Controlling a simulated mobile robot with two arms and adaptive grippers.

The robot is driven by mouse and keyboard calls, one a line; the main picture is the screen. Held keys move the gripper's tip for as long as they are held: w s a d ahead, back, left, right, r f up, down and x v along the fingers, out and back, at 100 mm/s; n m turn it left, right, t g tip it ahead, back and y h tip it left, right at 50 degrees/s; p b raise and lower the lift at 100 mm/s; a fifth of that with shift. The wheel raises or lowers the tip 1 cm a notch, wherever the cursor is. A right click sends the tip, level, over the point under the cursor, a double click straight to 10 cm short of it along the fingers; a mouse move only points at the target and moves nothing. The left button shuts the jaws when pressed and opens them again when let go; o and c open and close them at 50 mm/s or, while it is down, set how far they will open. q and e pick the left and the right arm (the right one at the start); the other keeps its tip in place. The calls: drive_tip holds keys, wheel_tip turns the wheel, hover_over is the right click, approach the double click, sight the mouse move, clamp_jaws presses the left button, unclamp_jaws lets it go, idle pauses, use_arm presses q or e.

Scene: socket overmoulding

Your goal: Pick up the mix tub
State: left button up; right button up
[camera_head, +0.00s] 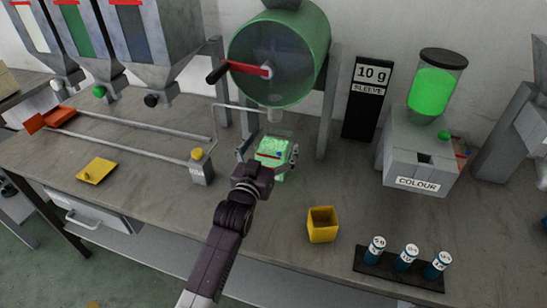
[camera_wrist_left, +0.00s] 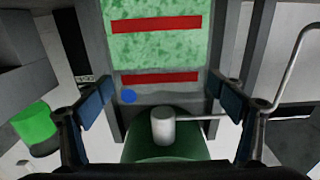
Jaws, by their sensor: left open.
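The mix tub (camera_head: 277,145) looks like a see-through box with green speckled content, standing on the bench below the green drum. In the left wrist view the tub (camera_wrist_left: 160,48) fills the upper middle, with two red bands across it and a blue dot near its lower edge. My left gripper (camera_head: 267,157) is at the tub with its fingers spread, one on each side. In the left wrist view the open fingers (camera_wrist_left: 161,92) show left and right of the tub; I cannot tell whether they touch it. My right gripper is not in view.
The green drum (camera_head: 280,55) with a red crank hangs above the tub. A post with a yellow knob (camera_head: 197,154) stands close left. A yellow cup (camera_head: 322,226), a rack of blue vials (camera_head: 400,267) and the colour dispenser (camera_head: 420,150) are right. Bare bench lies in front.

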use_arm(q)
drive_tip(key=shift+x, duration=1)
drive_tip(key=shift+c, duration=0.3)
drive_tip(key=c, duration=2)
drive_tip(key=shift+r, duration=0.15)
drive_tip(key=shift+c, duration=0.6)
